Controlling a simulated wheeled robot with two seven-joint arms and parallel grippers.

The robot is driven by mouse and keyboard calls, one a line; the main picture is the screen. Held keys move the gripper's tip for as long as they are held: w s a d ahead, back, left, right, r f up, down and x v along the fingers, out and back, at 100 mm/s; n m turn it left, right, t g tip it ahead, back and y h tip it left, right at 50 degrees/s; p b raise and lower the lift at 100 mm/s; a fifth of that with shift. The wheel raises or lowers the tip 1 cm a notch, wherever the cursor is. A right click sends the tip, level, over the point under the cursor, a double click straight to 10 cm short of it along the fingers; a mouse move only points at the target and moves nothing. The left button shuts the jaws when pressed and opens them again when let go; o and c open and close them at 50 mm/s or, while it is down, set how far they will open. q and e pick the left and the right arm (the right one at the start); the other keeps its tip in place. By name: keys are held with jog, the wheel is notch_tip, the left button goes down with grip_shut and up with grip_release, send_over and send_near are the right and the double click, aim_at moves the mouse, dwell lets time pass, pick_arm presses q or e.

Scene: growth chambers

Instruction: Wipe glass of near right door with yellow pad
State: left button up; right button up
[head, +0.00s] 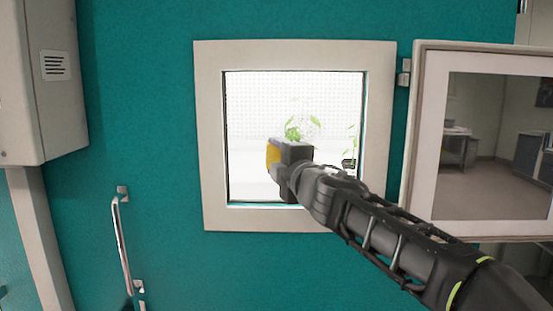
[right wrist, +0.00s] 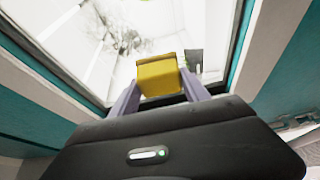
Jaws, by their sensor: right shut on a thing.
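The yellow pad (head: 273,155) is in my right gripper (head: 284,157), in front of the lower middle of a window's bright glass (head: 255,105). In the right wrist view the pad (right wrist: 157,76) sits between the two fingers of the shut gripper (right wrist: 160,88). I cannot tell whether the pad touches the glass. The window has a pale frame (head: 208,130) set in a teal door or wall (head: 140,100). My arm hides the frame's lower right part. My left gripper is not in view.
A pale-framed glass panel (head: 425,130) hangs open on hinges (head: 404,75) at the right. A metal handle (head: 122,240) is at lower left. A grey box (head: 30,100) juts out at upper left. Green plants (head: 293,130) show behind the glass.

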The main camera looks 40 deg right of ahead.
jog(key=shift+w+d, duration=0.6)
jog(key=shift+w, duration=0.15)
dwell(0.4)
jog(key=shift+s+d+p, duration=0.55)
jog(key=shift+s+d, duration=0.7)
jog(key=shift+d, duration=0.2)
jog(key=shift+s+d+p, duration=0.4)
jog(key=shift+s+d, duration=0.15)
jog(key=shift+d, duration=0.25)
jog(key=shift+s+d+p, duration=0.35)
jog(key=shift+s+d, duration=0.2)
jog(key=shift+d, duration=0.25)
